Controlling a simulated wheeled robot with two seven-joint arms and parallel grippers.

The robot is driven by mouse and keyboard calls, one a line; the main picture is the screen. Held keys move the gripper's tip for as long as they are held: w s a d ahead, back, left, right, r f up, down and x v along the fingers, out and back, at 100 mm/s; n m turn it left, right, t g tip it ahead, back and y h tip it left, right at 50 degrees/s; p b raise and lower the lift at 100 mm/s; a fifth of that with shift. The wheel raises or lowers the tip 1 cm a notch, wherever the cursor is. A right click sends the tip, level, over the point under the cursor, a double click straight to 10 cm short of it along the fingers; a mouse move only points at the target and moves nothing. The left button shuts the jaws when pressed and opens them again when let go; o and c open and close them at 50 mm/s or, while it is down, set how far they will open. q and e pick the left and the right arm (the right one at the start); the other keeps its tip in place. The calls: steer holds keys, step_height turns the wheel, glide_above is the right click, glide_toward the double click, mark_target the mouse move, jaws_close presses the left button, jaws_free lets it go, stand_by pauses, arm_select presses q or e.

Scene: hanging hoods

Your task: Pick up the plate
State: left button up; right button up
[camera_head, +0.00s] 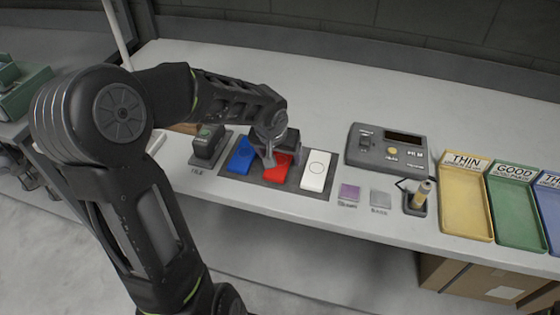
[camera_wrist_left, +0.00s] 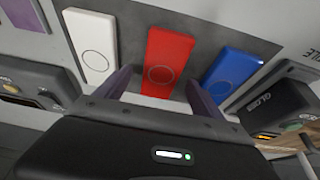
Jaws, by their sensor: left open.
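Three flat plates lie in a row on a dark mat (camera_head: 299,188): a blue plate (camera_head: 241,155), a red plate (camera_head: 276,168) and a white plate (camera_head: 316,171), each with a circle marked on it. My left gripper (camera_head: 268,158) is above the red plate and hides part of it. In the left wrist view the open fingers (camera_wrist_left: 157,88) stand on either side of the red plate (camera_wrist_left: 169,58), with nothing held between them. The white plate (camera_wrist_left: 91,45) and the blue plate (camera_wrist_left: 231,72) flank it there. I cannot tell whether the fingers touch the mat.
A dark gloss meter (camera_head: 208,143) stands left of the plates. A grey device with a display (camera_head: 388,148) stands behind and to the right. Purple (camera_head: 348,192) and grey squares, a small holder (camera_head: 415,203), and yellow (camera_head: 466,205), green (camera_head: 517,215) and blue trays lie farther right.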

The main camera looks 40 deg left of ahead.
mark_target(280, 160)
arm_select(q)
steer(key=shift+x, duration=0.75)
steer(key=c, duration=1.6)
steer(key=shift+r, duration=0.2)
step_height(280, 160, up, 10)
steer(key=shift+f, duration=0.15)
